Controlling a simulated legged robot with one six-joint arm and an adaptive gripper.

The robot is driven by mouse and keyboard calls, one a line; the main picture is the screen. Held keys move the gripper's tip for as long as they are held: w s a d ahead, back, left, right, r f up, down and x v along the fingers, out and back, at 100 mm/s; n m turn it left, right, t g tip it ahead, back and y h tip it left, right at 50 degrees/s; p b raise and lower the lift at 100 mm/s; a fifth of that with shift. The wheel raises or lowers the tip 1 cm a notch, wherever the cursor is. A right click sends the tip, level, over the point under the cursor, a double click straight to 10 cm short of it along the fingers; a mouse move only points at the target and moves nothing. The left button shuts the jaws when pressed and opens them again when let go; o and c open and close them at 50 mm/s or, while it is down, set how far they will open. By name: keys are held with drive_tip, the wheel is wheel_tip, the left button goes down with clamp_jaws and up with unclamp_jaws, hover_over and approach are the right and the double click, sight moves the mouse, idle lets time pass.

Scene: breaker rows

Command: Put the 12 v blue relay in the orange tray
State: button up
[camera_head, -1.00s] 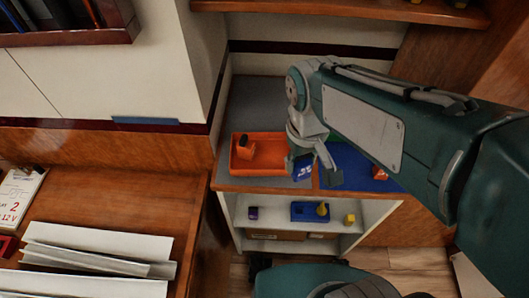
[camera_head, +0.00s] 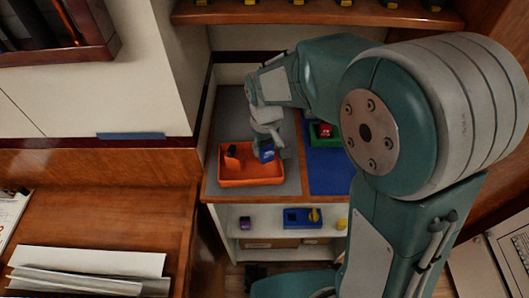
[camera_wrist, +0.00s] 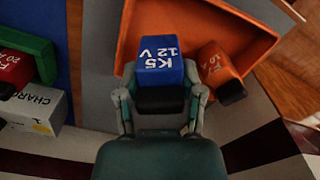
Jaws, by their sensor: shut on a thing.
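The blue relay (camera_wrist: 160,70), marked K5 12 V, is held between the fingers of my gripper (camera_wrist: 162,95) in the wrist view. It also shows in the head view (camera_head: 266,151) at the right end of the orange tray. The orange tray (camera_head: 250,181) rests on the grey part of the counter. In the wrist view the tray (camera_wrist: 245,30) lies behind the relay, which overlaps its near rim. My gripper (camera_head: 266,140) is shut on the relay over the tray's right end. I cannot tell how high the relay is above the tray floor.
An orange block with a black part (camera_wrist: 219,70) sits inside the tray, right of the relay. A green tray (camera_wrist: 30,45) with a red block stands on the blue mat (camera_head: 327,172). A shelf below holds a blue tray (camera_head: 298,217) and small blocks.

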sight(265, 154)
drive_tip(key=shift+w+f, duration=0.2)
drive_tip(key=shift+f, duration=1.65)
drive_tip(key=o, duration=1.2)
drive_tip(key=shift+f, duration=0.1)
